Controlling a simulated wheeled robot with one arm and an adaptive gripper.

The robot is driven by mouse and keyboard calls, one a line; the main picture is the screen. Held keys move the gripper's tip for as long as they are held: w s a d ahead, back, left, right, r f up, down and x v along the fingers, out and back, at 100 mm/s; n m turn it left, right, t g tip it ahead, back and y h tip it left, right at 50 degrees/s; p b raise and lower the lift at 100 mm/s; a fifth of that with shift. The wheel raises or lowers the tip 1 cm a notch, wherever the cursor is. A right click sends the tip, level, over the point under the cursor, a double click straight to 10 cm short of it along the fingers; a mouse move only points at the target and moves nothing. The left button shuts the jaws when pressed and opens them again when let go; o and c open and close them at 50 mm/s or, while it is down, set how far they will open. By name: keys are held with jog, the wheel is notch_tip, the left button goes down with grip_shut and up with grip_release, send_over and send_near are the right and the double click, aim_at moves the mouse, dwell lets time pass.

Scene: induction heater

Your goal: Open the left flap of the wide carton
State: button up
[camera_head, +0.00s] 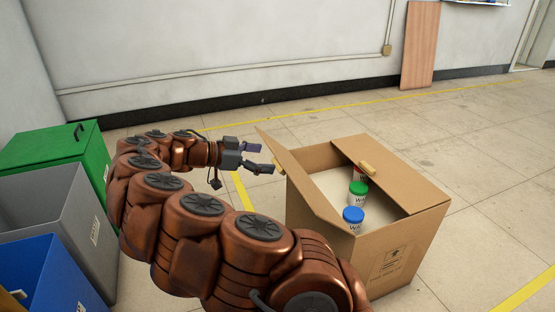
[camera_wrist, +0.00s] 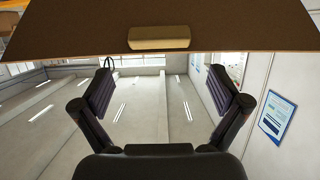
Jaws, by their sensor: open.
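The wide carton (camera_head: 405,247) stands on the floor right of my arm. Its left flap (camera_head: 304,184) is raised at a steep slant, and the inside shows past it. A small yellow-tan handle (camera_head: 279,167) sits on that flap. My gripper (camera_head: 263,158) is open and empty, just left of the flap near its handle; contact cannot be told. In the wrist view the flap (camera_wrist: 230,32) spans the top with its handle (camera_wrist: 159,38), above and between my spread fingers (camera_wrist: 167,88).
The right flap (camera_head: 393,188) also has a handle (camera_head: 367,168). Jars with blue (camera_head: 353,214), green (camera_head: 358,187) and red lids are inside the carton. Green (camera_head: 60,150), grey (camera_head: 85,225) and blue (camera_head: 55,280) bins stand at left. Floor behind the carton is clear.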

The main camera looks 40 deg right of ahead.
jog(key=shift+v, duration=2.9)
